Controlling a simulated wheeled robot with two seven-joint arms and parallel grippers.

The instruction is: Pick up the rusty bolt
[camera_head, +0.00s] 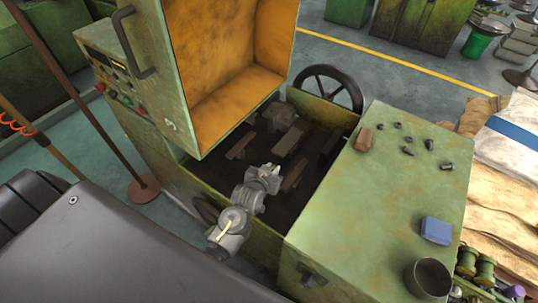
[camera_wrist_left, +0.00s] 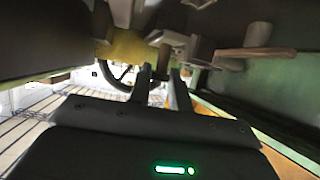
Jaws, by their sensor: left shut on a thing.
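My left gripper (camera_head: 272,173) is in the open bay of the green machine, pointing toward its far side. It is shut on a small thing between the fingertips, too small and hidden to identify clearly. In the left wrist view the two fingers (camera_wrist_left: 163,82) stand close together, and I cannot make out a bolt between them. Several small dark bolts (camera_head: 408,151) lie apart from each other on the green top to the right, away from the gripper. I cannot tell which one is rusty. My right gripper does not show.
The machine's lid (camera_head: 222,50) stands raised, orange inside, close behind the gripper. Metal parts (camera_head: 290,137) crowd the bay. A black wheel (camera_head: 331,72) stands at the back. The green top also bears a brown block (camera_head: 364,139), a blue box (camera_head: 436,230) and a dark cup (camera_head: 428,278).

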